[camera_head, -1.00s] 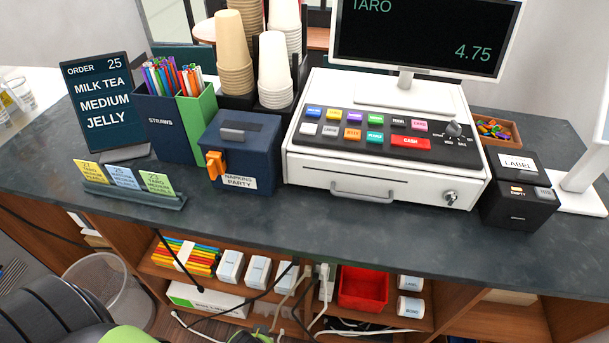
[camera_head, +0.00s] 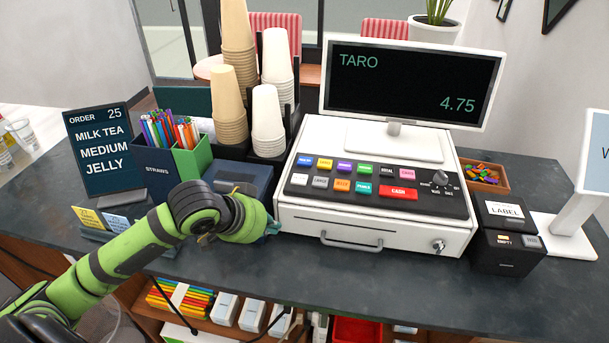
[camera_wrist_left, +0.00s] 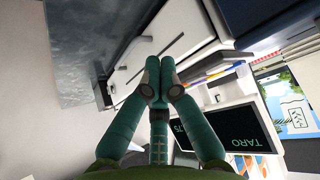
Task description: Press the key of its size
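The white cash register (camera_head: 385,226) carries a black panel with two rows of coloured keys; a white key (camera_head: 299,179), a grey key (camera_head: 320,182) and an orange key (camera_head: 342,185) are in the front row. Their small labels are hard to read. The order sign (camera_head: 103,148) reads ORDER 25, MILK TEA, MEDIUM, JELLY. The monitor (camera_head: 412,82) shows TARO and 4.75. My left gripper (camera_head: 273,228) is at the register's left front corner, below and left of the keys, touching none. In the left wrist view its teal fingers (camera_wrist_left: 160,78) are together and empty. My right gripper is out of view.
A dark blue napkin box (camera_head: 240,175) stands behind my left arm, partly hidden. Stacked cups (camera_head: 267,120) and a straw holder (camera_head: 170,165) stand behind it. A black label printer (camera_head: 505,248) is right of the register. The counter front (camera_head: 390,270) is clear.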

